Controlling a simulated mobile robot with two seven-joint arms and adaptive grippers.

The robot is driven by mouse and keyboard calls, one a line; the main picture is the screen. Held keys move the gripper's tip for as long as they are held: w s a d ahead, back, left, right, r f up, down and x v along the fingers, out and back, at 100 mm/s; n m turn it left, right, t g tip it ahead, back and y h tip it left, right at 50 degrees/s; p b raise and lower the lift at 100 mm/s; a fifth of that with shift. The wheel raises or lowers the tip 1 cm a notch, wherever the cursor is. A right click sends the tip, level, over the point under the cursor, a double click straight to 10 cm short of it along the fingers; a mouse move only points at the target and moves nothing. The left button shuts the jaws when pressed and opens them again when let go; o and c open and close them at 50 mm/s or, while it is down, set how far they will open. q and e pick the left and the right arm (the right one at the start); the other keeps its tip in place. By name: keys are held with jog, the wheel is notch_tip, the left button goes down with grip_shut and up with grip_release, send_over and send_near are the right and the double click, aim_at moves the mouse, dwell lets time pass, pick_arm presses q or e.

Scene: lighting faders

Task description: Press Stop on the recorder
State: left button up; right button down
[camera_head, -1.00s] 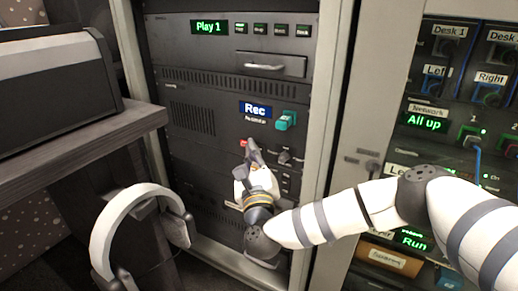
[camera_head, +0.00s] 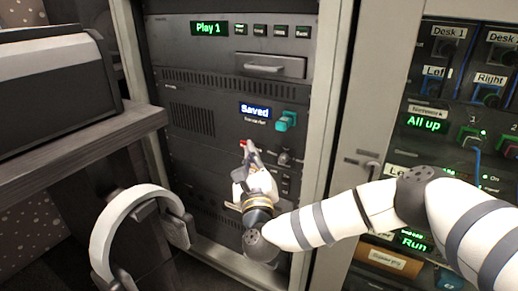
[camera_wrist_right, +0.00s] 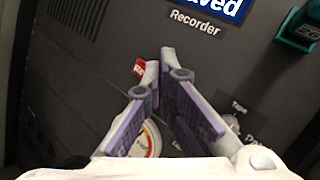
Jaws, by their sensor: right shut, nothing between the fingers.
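The recorder (camera_head: 200,125) is a dark panel in the rack, with a blue display (camera_head: 255,112) that reads "Saved". The word "Recorder" is printed under the display in the right wrist view. A red button (camera_wrist_right: 139,67) with a partly covered label sits just left of my fingertips. It also shows in the head view (camera_head: 242,143). My right gripper (camera_head: 248,148) is shut and empty, its tips at the recorder's face below the display. I cannot tell whether they touch it. No Stop label is readable; the fingers hide part of the panel. My left gripper is not in view.
A teal control (camera_head: 286,121) sticks out right of the display. A round dial (camera_wrist_right: 147,140) lies partly behind my fingers. A "Play 1" unit (camera_head: 209,28) with a handle is above. White headphones (camera_head: 130,215) hang at the lower left. A lighting panel (camera_head: 440,90) stands right.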

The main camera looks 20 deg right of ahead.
jog(key=shift+s+a, duration=0.15)
jog(key=shift+a, duration=0.05)
jog(key=shift+s+a+p, duration=0.3)
jog(key=shift+s+a, duration=0.5)
jog(key=shift+a, duration=0.2)
jog(key=shift+s+a+p, duration=0.3)
jog(key=shift+s+a, duration=0.45)
jog(key=shift+a, duration=0.25)
